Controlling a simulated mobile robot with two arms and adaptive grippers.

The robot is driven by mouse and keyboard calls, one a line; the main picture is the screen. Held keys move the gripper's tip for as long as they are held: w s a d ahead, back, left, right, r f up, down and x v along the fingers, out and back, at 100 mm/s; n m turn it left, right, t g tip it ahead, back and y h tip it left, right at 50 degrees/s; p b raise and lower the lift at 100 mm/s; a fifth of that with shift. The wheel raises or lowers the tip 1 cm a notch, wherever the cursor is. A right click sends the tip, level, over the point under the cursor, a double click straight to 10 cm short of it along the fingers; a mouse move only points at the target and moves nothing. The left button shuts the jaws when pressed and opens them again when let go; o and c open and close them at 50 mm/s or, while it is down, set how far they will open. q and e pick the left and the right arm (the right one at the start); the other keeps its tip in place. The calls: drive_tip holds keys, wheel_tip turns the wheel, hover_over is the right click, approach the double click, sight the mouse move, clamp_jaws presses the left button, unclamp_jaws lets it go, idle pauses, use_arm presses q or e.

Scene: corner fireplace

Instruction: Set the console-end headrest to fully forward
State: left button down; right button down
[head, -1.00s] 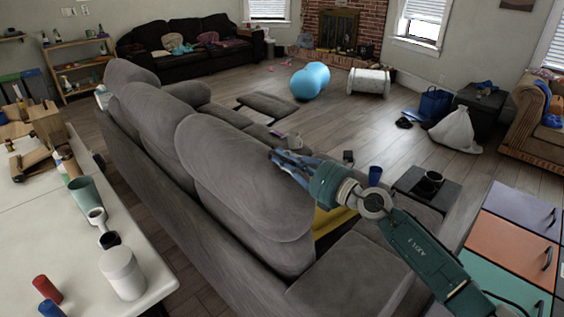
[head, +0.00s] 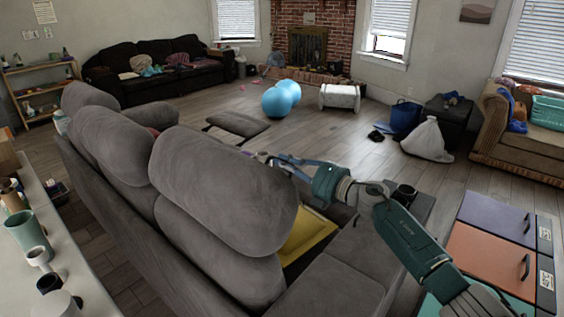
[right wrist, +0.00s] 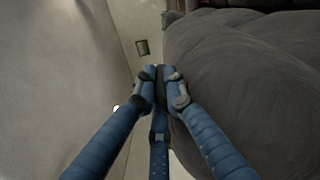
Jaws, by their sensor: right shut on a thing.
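The headrest nearest me (head: 225,190) is a thick grey cushion on top of the grey sofa's back. I see it from behind, and its exact tilt is hard to judge. My right gripper (head: 262,157) reaches from the right to the far, front side of this headrest. The headrest partly hides its fingertips. In the right wrist view my right gripper (right wrist: 166,78) has its fingers drawn together at the edge of the grey cushion (right wrist: 235,75). The grip itself is mostly hidden behind the fingers. My left gripper is not in view.
A yellow panel (head: 307,236) stands between the sofa back and seat. A black cup (head: 404,194) is on a dark surface beyond my arm. Coloured drawers (head: 490,262) stand at right, a white table (head: 75,255) at left.

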drive_tip(key=shift+w+d, duration=0.1)
drive_tip(key=shift+d, duration=0.05)
drive_tip(key=shift+f, duration=0.1)
drive_tip(key=c, duration=1.8)
unclamp_jaws()
drive_tip(key=shift+f, duration=0.1)
drive_tip(key=shift+c, duration=0.2)
drive_tip(key=shift+d, duration=0.1)
drive_tip(key=v, duration=1.2)
drive_tip(key=shift+w, duration=0.1)
